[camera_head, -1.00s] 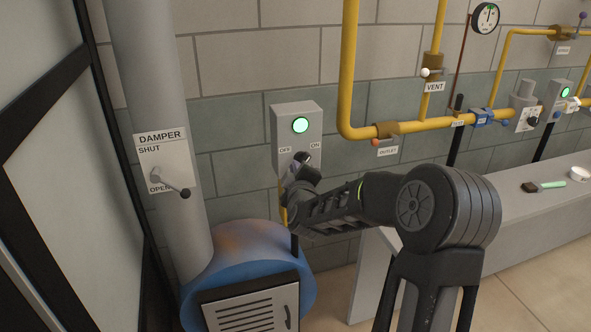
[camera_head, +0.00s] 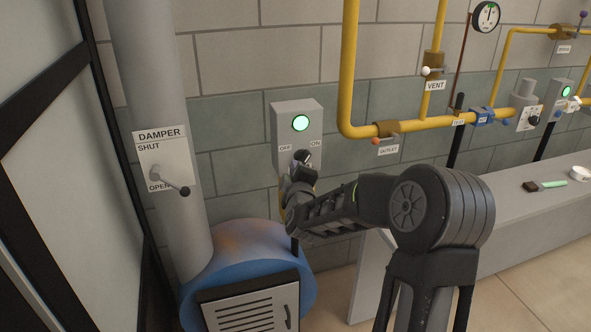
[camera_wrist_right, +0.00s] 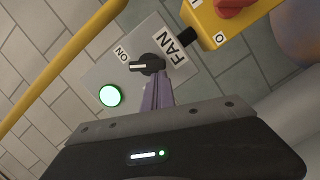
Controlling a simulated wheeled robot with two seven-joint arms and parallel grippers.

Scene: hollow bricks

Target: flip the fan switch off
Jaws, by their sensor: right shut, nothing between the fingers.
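The fan switch is a grey wall box (camera_head: 283,120) with a lit green lamp (camera_head: 301,123) and OFF and ON labels. In the right wrist view, the box (camera_wrist_right: 98,73) carries a black knob (camera_wrist_right: 150,64) beside the FAN label. The knob's white mark points left, to the ON label's side. My right gripper (camera_head: 303,158) is shut and empty, its tips at the knob. Its fingers (camera_wrist_right: 157,92) overlap the knob's lower edge in the wrist view; I cannot tell whether they touch. My left gripper is not in view.
A yellow box with a red knob (camera_wrist_right: 232,5) sits just past the FAN label. A yellow pipe (camera_head: 349,70) runs close to the right of the switch. The damper lever (camera_head: 172,182) is at left, a blue drum (camera_head: 205,282) below, and a grey bench (camera_head: 510,212) at right.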

